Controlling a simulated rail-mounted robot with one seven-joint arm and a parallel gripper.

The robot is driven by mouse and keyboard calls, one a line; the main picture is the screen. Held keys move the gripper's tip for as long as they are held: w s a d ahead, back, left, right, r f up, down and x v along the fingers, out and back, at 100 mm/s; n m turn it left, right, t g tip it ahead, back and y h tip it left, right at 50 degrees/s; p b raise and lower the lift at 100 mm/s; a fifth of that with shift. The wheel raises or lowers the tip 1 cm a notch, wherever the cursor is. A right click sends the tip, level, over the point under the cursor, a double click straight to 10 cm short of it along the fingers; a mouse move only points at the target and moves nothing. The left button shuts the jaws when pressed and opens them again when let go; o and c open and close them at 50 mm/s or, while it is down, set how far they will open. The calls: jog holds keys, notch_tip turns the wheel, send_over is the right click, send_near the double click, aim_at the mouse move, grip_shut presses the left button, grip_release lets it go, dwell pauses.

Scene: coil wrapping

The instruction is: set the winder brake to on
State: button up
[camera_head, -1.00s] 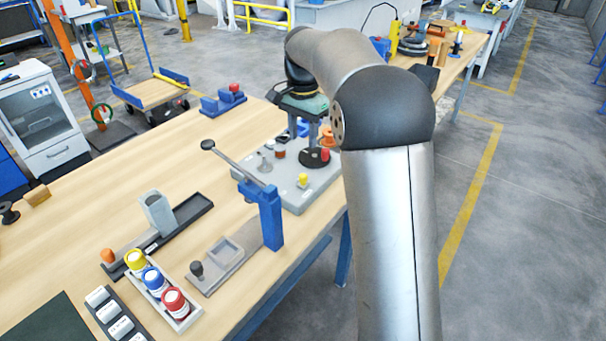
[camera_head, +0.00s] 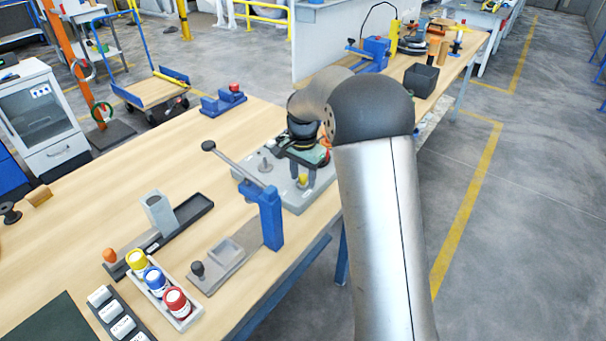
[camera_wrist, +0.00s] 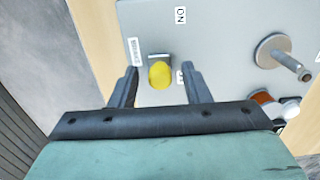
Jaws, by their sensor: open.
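The winder base (camera_head: 293,200) is a grey plate on the bench; it also fills much of the wrist view (camera_wrist: 215,60). A small yellow knob (camera_wrist: 160,74), which I take as the brake, stands on it and shows in the head view (camera_head: 303,180). An "ON" label (camera_wrist: 180,15) lies farther up the plate from the knob. A second label by the right finger is mostly hidden, and a small plate label (camera_wrist: 135,50) is too blurred to read. My gripper (camera_wrist: 161,80) is open, its fingers on either side of the knob with gaps visible.
A metal spindle (camera_wrist: 283,57) stands to the right on the plate, with red and white parts below it. In the head view, a blue lever stand (camera_head: 268,215) with a raised black-knobbed handle stands close at the plate's near edge.

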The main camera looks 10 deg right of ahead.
aim_at(295, 193)
grip_shut()
jog(key=shift+s+a+b, duration=0.6)
jog(key=shift+s+a, duration=0.55)
jog(key=shift+a, duration=0.3)
grip_release()
jog(key=shift+s, duration=0.1)
jog(key=shift+r, duration=0.5)
notch_tip(295, 193, up, 16)
jog(key=shift+r, duration=0.2)
